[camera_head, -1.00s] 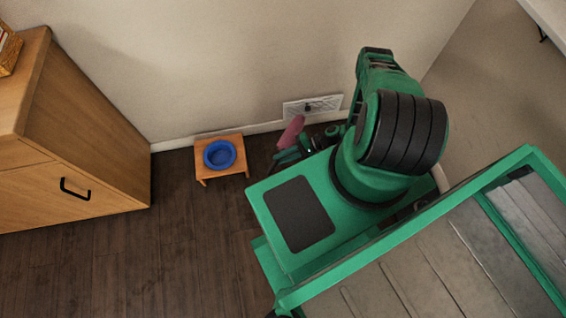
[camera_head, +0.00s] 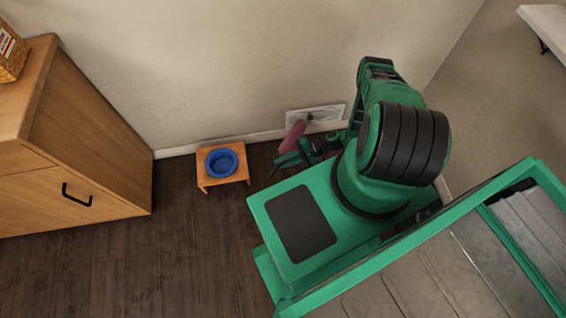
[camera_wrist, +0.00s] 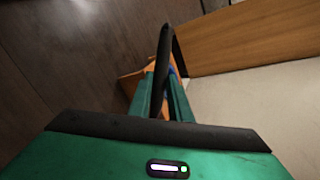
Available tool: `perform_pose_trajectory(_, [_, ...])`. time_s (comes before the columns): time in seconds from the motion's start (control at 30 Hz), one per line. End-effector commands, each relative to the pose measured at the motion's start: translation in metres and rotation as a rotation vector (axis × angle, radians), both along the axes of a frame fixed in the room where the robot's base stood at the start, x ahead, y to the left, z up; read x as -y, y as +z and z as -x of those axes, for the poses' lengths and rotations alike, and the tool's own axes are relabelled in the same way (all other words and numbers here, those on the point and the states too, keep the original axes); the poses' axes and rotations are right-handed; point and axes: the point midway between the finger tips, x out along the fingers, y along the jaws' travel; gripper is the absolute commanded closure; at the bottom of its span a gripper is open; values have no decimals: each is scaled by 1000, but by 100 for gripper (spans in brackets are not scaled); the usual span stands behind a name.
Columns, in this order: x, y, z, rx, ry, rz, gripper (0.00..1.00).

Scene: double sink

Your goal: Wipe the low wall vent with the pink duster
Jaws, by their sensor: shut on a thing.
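The pink duster (camera_head: 292,137) is in my gripper, its pink head slanting up toward the wall in the head view. The low wall vent (camera_head: 322,113) is a pale rectangular grille with a dark patch, just above the baseboard. The duster's head overlaps the vent's lower left corner in the picture; I cannot tell whether it touches. My gripper (camera_head: 304,155) is low beside the wall, below the vent in the picture, partly hidden by my arm. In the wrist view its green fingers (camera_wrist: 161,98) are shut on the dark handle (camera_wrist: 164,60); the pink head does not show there.
A small wooden stand (camera_head: 207,183) with a blue bowl (camera_head: 221,162) is on the floor left of my gripper. A wooden cabinet (camera_head: 85,140) stands further left, with a basket (camera_head: 10,58) on top.

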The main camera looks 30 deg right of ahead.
Motion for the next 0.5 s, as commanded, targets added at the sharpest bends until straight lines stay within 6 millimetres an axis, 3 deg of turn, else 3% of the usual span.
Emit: perform_pose_trajectory(0.5, [2, 0, -9, 1, 0, 0, 100])
